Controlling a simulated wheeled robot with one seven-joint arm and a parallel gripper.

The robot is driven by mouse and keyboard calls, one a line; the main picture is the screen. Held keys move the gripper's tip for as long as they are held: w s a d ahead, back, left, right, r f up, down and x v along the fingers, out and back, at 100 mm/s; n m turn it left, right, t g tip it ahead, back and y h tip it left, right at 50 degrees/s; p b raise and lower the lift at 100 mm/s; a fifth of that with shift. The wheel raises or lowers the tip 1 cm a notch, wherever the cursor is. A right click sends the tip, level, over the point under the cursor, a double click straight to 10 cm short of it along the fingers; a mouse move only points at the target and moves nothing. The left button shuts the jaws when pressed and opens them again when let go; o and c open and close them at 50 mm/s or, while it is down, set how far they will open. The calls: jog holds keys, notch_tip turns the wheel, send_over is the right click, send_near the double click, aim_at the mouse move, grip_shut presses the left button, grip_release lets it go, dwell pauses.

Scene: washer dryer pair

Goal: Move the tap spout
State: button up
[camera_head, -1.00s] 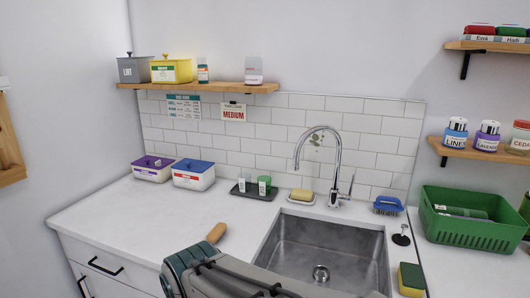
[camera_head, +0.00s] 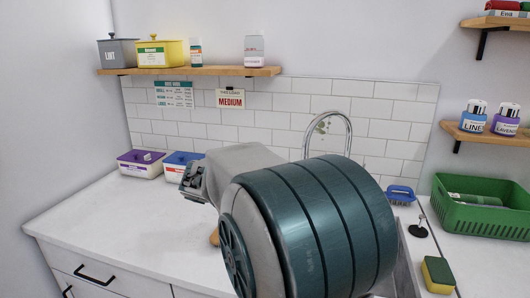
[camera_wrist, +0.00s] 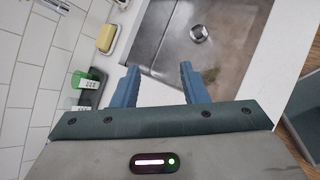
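The chrome tap spout (camera_head: 336,117) stands behind the sink in the head view as a tall arch. Only its upper curve shows there; my arm hides its lower part, its outlet and the lever. A piece of chrome (camera_wrist: 52,4), likely part of the tap, shows at the top left of the wrist view. My gripper (camera_wrist: 160,68) is open and empty in the wrist view, its two blue fingers apart over the counter edge by the sink. The fingers are clear of the chrome piece.
The steel sink (camera_wrist: 172,35) lies beyond the fingers, with yellow soap (camera_wrist: 106,38) beside it. Small cups (camera_wrist: 86,82) stand near the tiled wall. A green basket (camera_head: 470,215) and a sponge (camera_head: 437,272) are at the right.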

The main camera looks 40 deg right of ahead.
aim_at(303, 148)
jog(key=w+d+r+n+h+b, duration=0.2)
jog(key=w+d+r+n+h, duration=0.45)
jog(key=w+d, duration=0.4)
jog(key=shift+n+t+h, duration=0.3)
jog(key=shift+n+h, duration=0.05)
jog(key=shift+n, duration=0.2)
jog(key=d, duration=0.4)
jog(key=d+p, duration=0.1)
jog(key=d, duration=0.3)
jog(key=w+d+p, duration=0.1)
jog(key=d, duration=0.4)
jog(key=shift+f, duration=0.3)
jog(key=shift+a, duration=0.1)
grip_shut()
